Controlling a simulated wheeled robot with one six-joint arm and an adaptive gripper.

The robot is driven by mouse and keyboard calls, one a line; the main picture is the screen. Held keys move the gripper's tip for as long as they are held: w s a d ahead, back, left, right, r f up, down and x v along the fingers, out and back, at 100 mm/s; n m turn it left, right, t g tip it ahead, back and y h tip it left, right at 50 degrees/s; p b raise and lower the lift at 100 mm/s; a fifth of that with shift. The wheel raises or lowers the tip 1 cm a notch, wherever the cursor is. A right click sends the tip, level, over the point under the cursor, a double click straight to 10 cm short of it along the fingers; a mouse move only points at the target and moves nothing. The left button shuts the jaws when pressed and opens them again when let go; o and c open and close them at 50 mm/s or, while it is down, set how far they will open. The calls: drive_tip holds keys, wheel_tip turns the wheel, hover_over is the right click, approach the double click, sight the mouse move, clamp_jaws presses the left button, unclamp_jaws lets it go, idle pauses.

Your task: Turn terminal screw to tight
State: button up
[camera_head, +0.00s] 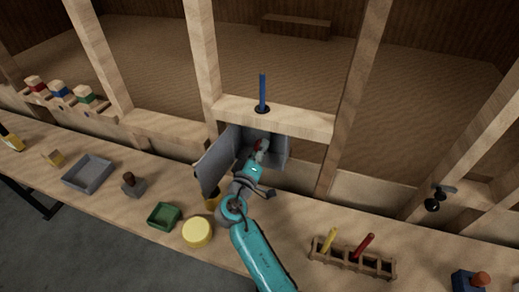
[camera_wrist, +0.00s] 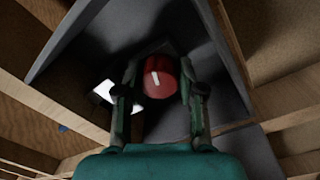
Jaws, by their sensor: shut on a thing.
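The terminal screw shows in the wrist view as a round red knob (camera_wrist: 159,78) with a short white mark on its face. It sits inside an open grey box (camera_head: 210,165) mounted between the wooden studs. My gripper (camera_wrist: 160,88) is shut on the red knob, one finger on each side of it. In the head view my gripper (camera_head: 257,150) reaches into the box, and only a bit of red shows there. The mark on the knob is tilted slightly from vertical in the wrist view. The base of the knob is hidden.
The box's door stands open on the left, close to my arm. A blue rod (camera_head: 262,92) stands in the crosspiece above. The bench holds a yellow round lid (camera_head: 198,232), a green tray (camera_head: 163,216), a grey tray (camera_head: 88,173) and a wooden rack (camera_head: 352,261).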

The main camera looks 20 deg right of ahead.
drive_tip(key=shift+m, duration=0.6)
drive_tip(key=o, duration=1.1)
drive_tip(key=shift+o, duration=0.2)
drive_tip(key=v, duration=1.2)
drive_tip(key=shift+f, duration=0.15)
